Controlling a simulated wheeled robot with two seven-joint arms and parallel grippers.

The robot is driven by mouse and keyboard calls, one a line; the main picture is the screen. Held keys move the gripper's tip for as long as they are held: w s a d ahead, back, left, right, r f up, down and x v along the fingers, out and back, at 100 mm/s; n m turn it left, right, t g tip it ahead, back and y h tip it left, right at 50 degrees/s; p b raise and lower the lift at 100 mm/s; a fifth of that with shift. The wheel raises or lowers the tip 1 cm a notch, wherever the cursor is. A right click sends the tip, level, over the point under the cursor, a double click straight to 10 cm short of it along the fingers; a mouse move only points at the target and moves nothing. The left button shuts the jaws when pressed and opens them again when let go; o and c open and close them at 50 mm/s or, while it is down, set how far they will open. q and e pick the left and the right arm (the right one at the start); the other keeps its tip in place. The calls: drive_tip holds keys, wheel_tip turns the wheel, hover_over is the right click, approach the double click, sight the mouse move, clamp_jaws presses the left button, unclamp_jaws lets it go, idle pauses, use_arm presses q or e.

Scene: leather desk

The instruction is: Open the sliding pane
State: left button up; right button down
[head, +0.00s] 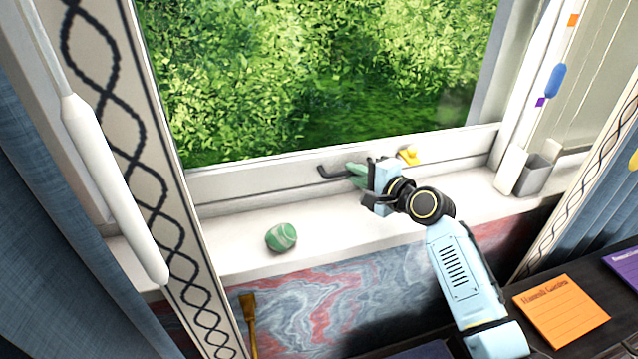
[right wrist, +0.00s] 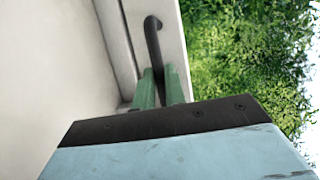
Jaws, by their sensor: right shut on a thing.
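The sliding pane (head: 250,181) is a white-framed window pane above the sill, with green foliage seen through it. A dark bent handle (head: 333,172) stands out from its lower rail; it also shows in the right wrist view (right wrist: 153,38). My right gripper (head: 355,172) has green fingers, which are shut on the handle. In the right wrist view its fingertips (right wrist: 160,88) are on either side of the handle's lower end, which is partly hidden between them. My left gripper is not in view.
On the white sill (head: 350,230) lie a green striped ball (head: 281,237) and, behind my right gripper, a small yellow object (head: 408,156). A grey container (head: 534,174) stands at the right end. Patterned curtains (head: 190,200) flank the window. An orange booklet (head: 561,311) lies on the desk.

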drive_tip(key=d, duration=0.1)
drive_tip(key=d+b, duration=0.1)
drive_tip(key=d, duration=0.1)
drive_tip(key=shift+w+d, duration=0.15)
drive_tip(key=shift+w, duration=0.2)
drive_tip(key=shift+d, duration=0.1)
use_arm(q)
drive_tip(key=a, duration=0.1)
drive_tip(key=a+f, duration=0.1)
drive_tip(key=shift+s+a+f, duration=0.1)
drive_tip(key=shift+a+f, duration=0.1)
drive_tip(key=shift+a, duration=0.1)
use_arm(e)
drive_tip(key=shift+w+d, duration=0.1)
drive_tip(key=shift+d, duration=0.05)
drive_tip(key=c, duration=1.5)
unclamp_jaws()
drive_tip(key=shift+d, duration=0.2)
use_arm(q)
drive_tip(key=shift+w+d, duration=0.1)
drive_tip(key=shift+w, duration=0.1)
use_arm(e)
drive_tip(key=shift+o, duration=0.2)
